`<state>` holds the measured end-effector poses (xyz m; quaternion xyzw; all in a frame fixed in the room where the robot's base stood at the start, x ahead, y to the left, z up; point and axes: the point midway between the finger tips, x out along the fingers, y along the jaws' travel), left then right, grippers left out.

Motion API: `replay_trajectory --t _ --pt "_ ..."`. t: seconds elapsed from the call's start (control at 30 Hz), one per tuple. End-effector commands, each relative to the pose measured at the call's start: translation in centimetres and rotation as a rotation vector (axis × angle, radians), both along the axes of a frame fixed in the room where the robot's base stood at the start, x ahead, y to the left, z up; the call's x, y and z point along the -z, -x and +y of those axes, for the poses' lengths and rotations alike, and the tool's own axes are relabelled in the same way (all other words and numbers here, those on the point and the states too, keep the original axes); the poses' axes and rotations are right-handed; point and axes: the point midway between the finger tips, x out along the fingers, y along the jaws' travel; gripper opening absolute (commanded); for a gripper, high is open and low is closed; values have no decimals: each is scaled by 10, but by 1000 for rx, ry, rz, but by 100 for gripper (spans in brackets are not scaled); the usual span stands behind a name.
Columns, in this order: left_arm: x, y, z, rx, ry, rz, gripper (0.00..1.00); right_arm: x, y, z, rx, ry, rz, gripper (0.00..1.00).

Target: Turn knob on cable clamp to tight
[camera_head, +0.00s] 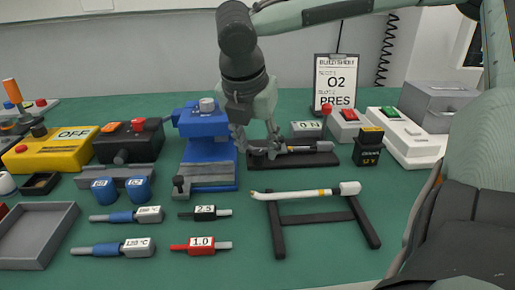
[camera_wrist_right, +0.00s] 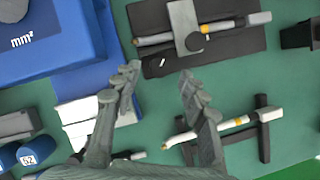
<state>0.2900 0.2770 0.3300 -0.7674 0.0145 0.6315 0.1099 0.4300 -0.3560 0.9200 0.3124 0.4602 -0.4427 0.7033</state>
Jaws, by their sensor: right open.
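The cable clamp is a black base (camera_head: 258,159) with a grey plate; it also shows at the top of the right wrist view (camera_wrist_right: 245,45). A grey cable or rod with a yellow band (camera_wrist_right: 222,25) lies across it, under the plate. My right gripper (camera_head: 258,142) hangs at the clamp's left part. My left gripper is not in view.
A blue press-like device (camera_head: 205,130) stands close left of the gripper. A black stand (camera_head: 372,235) carrying a white rod (camera_head: 300,194) is in front. A small black box (camera_head: 368,150) and a white button box (camera_head: 410,140) stand to the right. Several tools lie front left.

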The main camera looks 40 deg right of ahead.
Motion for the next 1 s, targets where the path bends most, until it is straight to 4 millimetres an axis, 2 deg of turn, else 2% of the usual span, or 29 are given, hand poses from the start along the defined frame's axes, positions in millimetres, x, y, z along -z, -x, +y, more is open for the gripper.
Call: replay_trajectory --t 0.2,0.5,0.83,1.0 --pt "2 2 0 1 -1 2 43 19 -4 -7 0 0 1 43" --pt "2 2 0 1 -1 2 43 21 -5 -8 1 0 -2 42" --pt "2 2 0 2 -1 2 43 20 -5 -8 0 1 -1 1" --pt "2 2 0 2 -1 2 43 20 -5 -8 13 3 0 0"
